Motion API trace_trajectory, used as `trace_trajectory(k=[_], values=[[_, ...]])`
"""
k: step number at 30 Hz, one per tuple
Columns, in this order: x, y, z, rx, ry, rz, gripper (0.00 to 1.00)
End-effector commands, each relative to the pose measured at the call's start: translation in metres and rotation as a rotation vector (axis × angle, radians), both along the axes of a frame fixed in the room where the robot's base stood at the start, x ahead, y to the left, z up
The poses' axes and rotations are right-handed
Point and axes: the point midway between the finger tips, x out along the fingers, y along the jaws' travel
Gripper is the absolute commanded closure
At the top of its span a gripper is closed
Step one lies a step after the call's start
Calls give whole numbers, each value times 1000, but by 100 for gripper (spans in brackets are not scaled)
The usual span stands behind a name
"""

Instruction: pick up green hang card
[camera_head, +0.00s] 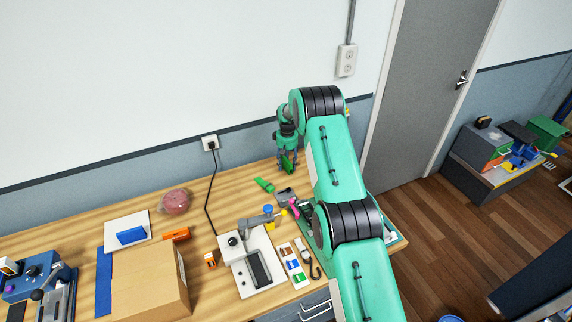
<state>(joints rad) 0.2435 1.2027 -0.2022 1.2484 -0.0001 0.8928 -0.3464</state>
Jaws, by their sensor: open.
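My gripper (287,164) points down over the back edge of the wooden table, near the wall. Its fingers are dark and small in this view. A flat green piece (289,163), which looks like the green hang card, shows at the fingertips. I cannot tell whether the fingers touch it, and part of it is hidden by them. Another green object (264,184), longer and narrow, lies on the table just in front and to the left of my gripper.
My arm covers the table's right end. A grey device with a yellow tip (262,220) stands in front of my gripper. A cable hangs from the wall socket (210,143).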

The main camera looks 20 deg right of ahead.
Motion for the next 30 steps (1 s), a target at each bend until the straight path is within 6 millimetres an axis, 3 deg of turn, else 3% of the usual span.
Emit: trace_trajectory(k=[4, 9, 10, 30], values=[[0, 0, 0, 0, 0, 0, 52], [0, 0, 0, 0, 0, 0, 83], [0, 0, 0, 0, 0, 0, 85], [1, 0, 9, 0, -1, 0, 85]])
